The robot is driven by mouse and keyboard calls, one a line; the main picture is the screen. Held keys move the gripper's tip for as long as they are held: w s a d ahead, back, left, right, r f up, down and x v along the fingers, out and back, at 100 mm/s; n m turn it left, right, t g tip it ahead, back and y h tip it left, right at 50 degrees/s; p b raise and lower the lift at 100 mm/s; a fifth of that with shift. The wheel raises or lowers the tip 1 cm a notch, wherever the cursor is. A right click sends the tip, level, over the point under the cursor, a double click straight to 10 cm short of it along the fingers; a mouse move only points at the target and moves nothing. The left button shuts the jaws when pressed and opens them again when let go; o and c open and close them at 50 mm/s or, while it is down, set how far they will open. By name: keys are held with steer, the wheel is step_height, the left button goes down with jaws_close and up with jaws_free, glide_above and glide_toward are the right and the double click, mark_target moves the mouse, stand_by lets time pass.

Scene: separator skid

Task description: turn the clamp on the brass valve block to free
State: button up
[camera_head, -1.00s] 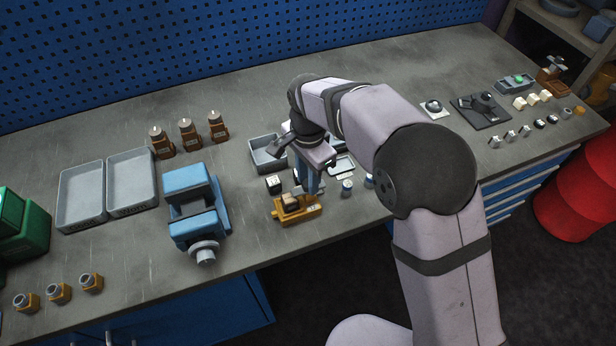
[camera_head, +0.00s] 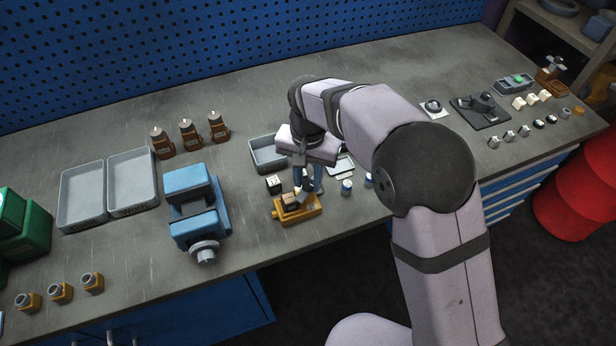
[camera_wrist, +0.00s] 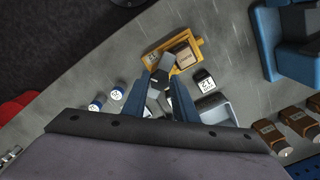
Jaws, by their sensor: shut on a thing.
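The clamp (camera_wrist: 158,77) is a grey and dark piece at the block's near side. My gripper (camera_head: 308,190) points down over the block. In the wrist view its blue fingers (camera_wrist: 160,85) are shut on the clamp, one on each side. The fingers partly hide the clamp, and its exact angle is hard to tell.
A blue vise (camera_head: 198,205) stands left of the block. A small numbered cube (camera_head: 273,184) sits close behind it, with a grey tray (camera_head: 267,155) further back. Small labelled cylinders (camera_head: 346,186) stand to the right. Bare bench lies between vise and block.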

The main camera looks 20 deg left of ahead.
mark_target(310, 184)
steer(key=n, duration=0.5)
steer(key=shift+n, duration=0.3)
steer(key=n, duration=0.5)
steer(key=shift+n, duration=0.3)
steer(key=o, duration=1)
steer(key=shift+o, duration=0.2)
steer(key=shift+r+b, duration=1.05)
steer(key=shift+r, duration=2.65)
steer(key=shift+w+d, duration=0.1)
steer(key=shift+d, duration=0.05)
